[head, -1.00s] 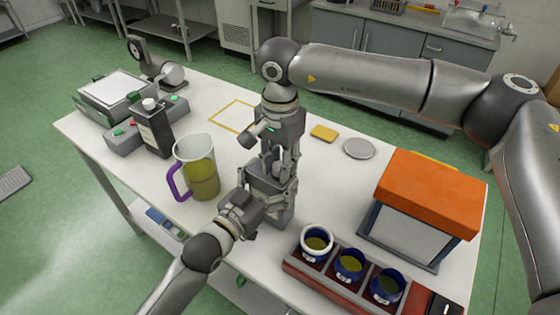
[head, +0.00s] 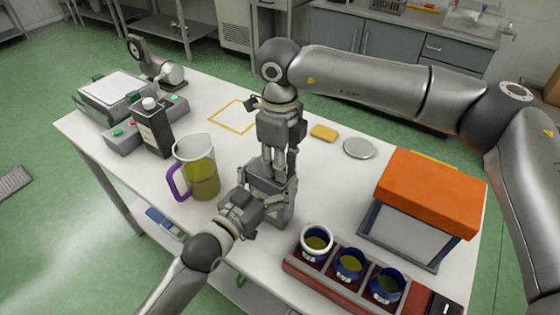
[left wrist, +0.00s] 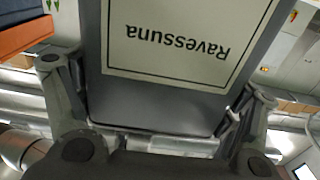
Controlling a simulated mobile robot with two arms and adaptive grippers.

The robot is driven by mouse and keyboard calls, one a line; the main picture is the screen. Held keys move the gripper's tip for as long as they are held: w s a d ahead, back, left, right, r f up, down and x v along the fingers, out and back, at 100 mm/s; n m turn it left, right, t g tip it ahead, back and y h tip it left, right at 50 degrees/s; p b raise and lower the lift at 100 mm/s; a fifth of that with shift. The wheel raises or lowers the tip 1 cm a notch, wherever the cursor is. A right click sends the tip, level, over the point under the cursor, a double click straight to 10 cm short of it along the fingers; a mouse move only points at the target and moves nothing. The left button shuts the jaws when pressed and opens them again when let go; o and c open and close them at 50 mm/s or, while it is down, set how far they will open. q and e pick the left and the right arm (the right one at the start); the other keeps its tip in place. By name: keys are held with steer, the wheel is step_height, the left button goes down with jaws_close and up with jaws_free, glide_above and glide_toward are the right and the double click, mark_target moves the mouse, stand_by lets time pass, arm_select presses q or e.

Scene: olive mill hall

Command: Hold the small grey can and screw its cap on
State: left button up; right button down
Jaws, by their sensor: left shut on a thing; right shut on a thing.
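The small grey can (head: 280,211) stands upright on the white table (head: 330,195). My left gripper (head: 262,198) comes in from the front left and is shut around its body. In the left wrist view the can (left wrist: 180,95) sits between the two fingers, its pale label reading "Ravessuna" upside down. My right gripper (head: 279,165) points straight down over the can's top, its fingers shut. The cap is hidden by those fingers, so I cannot see how it sits on the neck.
A jug (head: 203,178) of yellow-green oil and a dark can (head: 153,138) with a white cap stand at left. A rack (head: 330,284) with blue cups is at front right, near an orange-topped box (head: 425,190). A yellow sponge (head: 324,132) and grey disc (head: 359,148) lie behind.

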steer(key=m, duration=0.4)
steer(key=c, duration=1.1)
jaws_free()
step_height(320, 180, up, 12)
arm_select(q)
steer(key=o, duration=1.8)
